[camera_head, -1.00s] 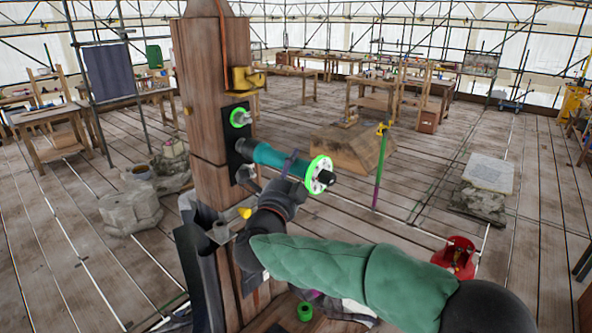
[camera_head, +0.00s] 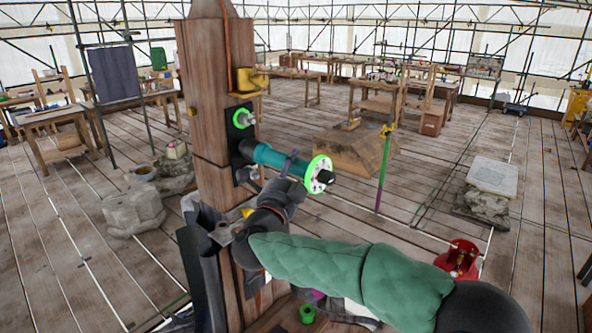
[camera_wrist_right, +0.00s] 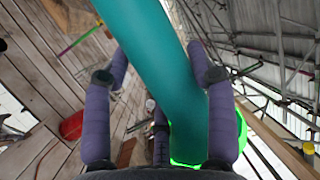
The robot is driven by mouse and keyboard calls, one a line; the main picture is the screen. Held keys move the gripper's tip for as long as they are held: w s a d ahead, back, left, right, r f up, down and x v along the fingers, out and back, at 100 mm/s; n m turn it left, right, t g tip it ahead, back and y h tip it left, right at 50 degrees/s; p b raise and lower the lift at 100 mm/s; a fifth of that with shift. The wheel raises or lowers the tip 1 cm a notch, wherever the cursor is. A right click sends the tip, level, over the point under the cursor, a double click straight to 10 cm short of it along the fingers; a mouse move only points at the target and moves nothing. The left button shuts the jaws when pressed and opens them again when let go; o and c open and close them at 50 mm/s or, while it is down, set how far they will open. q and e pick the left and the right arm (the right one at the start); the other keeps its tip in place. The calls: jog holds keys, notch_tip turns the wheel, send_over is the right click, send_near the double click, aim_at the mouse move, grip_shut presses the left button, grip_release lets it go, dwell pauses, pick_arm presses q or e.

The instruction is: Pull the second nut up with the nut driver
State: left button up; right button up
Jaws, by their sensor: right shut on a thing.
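The nut driver (camera_head: 275,157) is a teal tube with a green-rimmed wheel (camera_head: 318,174) and black knob at its outer end. Its inner end meets the lower part of a black plate (camera_head: 238,137) on the timber post (camera_head: 207,110); the nut there is hidden. A stud with a green ring (camera_head: 242,118) shows higher on the plate. My right gripper (camera_head: 290,170) is shut on the driver's tube. In the right wrist view the teal tube (camera_wrist_right: 165,60) runs between the purple fingers (camera_wrist_right: 168,85). My left gripper is not in view.
A yellow bracket (camera_head: 247,80) sits on the post above the plate. A large timber block (camera_head: 355,155) and a thin green-purple pole (camera_head: 384,170) stand behind. A red object (camera_head: 460,258) is on the floor at right. Stone blocks (camera_head: 133,210) lie left of the post.

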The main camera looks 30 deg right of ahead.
jog(key=shift+w+a+r+b, duration=0.1)
jog(key=shift+w+a+b, duration=0.1)
jog(key=shift+w, duration=0.25)
jog(key=shift+w+a+r+b, duration=0.1)
jog(key=shift+w+a+b, duration=0.1)
jog(key=shift+w, duration=0.2)
dwell(0.9)
jog(key=shift+w, duration=0.3)
dwell(1.0)
jog(key=shift+a+r, duration=0.1)
jog(key=shift+a, duration=0.05)
dwell(1.4)
